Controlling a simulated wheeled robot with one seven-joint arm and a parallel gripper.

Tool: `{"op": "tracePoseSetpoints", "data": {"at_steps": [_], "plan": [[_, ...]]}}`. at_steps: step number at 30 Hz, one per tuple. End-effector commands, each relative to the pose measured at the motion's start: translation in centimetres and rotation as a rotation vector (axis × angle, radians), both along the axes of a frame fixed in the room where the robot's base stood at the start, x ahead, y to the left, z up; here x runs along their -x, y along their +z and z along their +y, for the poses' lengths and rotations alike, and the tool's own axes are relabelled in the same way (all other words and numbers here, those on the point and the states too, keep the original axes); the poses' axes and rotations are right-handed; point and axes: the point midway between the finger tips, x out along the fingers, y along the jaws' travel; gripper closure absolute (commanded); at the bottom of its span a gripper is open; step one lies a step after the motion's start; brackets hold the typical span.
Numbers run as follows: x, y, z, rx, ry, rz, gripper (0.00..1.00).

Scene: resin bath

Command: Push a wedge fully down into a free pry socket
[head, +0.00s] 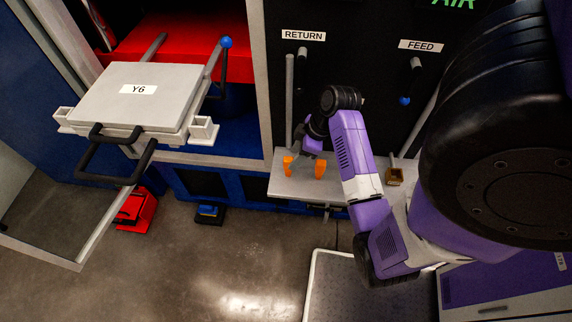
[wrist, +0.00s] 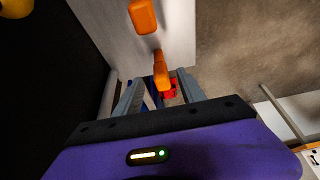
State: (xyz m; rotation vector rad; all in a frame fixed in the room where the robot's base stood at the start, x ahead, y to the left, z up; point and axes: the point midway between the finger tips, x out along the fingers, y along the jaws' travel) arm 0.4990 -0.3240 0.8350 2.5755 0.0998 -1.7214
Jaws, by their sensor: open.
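Two upright orange pieces, which look like the wedges, stand at the grey shelf: the left one (head: 288,166) and the right one (head: 320,168). In the wrist view, one orange piece (wrist: 144,16) is at the top and another (wrist: 160,72) appears between my grey fingers. My gripper (head: 305,152) is open, low over the shelf; contact with the orange piece cannot be told. The light grey plate labelled Y6 (head: 115,101) has open box-like sockets at its sides, a left one (head: 63,114) and a right one (head: 204,130). Both look empty, though their insides are hard to see.
The grey shelf (head: 330,191) carries a small brown box (head: 394,177) on its right. Black handles (head: 115,172) stick out in front of the plate. A blue-knobbed lever (head: 225,43) rises behind its right side. A red box (head: 134,212) and a dark blue box (head: 209,214) lie low on the floor.

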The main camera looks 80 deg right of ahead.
Motion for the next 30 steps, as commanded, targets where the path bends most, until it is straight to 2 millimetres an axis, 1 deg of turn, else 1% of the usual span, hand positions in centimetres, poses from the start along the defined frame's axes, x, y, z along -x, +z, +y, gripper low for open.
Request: {"op": "tracePoseSetpoints", "data": {"at_steps": [6,10,13,19,20,21,26,27,30], "plan": [[-1.6,-2.4,0.4,-0.002,0.003,0.001,0.53],[-2.2,-3.9,0.4,-0.001,0.004,0.001,0.53],[-2.4,-4.3,0.4,0.002,0.004,0.001,0.53],[-2.4,-4.3,0.4,0.003,0.003,0.001,0.53],[-2.4,-4.3,0.4,0.003,0.003,0.001,0.57],[-2.4,-4.3,0.4,0.003,0.003,0.001,0.65],[-2.3,-4.3,0.4,0.002,0.002,0.001,0.96],[-2.3,-4.3,0.4,0.002,0.002,0.001,1.00],[-2.4,-4.3,0.4,0.002,0.002,0.001,1.00]]}}
